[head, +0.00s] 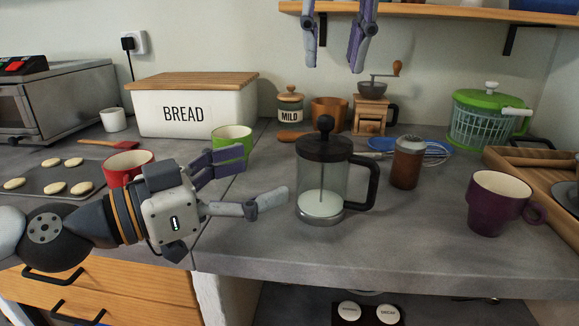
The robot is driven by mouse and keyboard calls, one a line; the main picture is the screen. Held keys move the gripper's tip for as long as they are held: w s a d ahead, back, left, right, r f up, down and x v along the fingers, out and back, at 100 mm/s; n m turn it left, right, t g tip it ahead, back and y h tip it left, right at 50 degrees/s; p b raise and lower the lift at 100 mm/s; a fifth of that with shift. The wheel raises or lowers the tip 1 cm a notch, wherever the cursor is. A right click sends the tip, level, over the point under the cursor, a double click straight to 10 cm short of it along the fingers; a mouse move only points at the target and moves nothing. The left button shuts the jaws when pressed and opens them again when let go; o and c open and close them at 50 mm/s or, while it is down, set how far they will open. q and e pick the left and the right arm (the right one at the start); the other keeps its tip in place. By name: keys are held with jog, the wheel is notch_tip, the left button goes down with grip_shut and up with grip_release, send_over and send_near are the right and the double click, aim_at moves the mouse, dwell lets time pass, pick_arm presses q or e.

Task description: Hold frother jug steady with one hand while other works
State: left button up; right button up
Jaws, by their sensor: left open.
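The frother jug (321,180) is a clear glass jug with a black lid, a knob and a black handle on its right side. It stands upright on the counter, with something white at its bottom. My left gripper (263,176) is just left of the jug, fingers spread and pointing right towards it, with nothing between them. Its lower fingertip is close to the jug's lower left side; I cannot tell if they touch. My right gripper (334,66) shows at the top edge, fingers apart and pointing down, above the jug and empty; the rest of it is out of view.
A green cup (232,136) and a red cup (126,165) stand beside my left gripper. A brown shaker (406,164) stands right of the jug's handle, before a blue plate (440,149). A purple mug (497,204) is further right. The grey counter (390,230) is clear in front.

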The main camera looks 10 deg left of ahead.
aim_at(301, 163)
pick_arm(q)
jog(key=x, duration=1)
jog(key=shift+w+d, duration=0.2)
jog(key=shift+d, duration=0.05)
jog(key=shift+c, duration=0.3)
jog(key=c, duration=1.6)
jog(key=shift+f, duration=0.1)
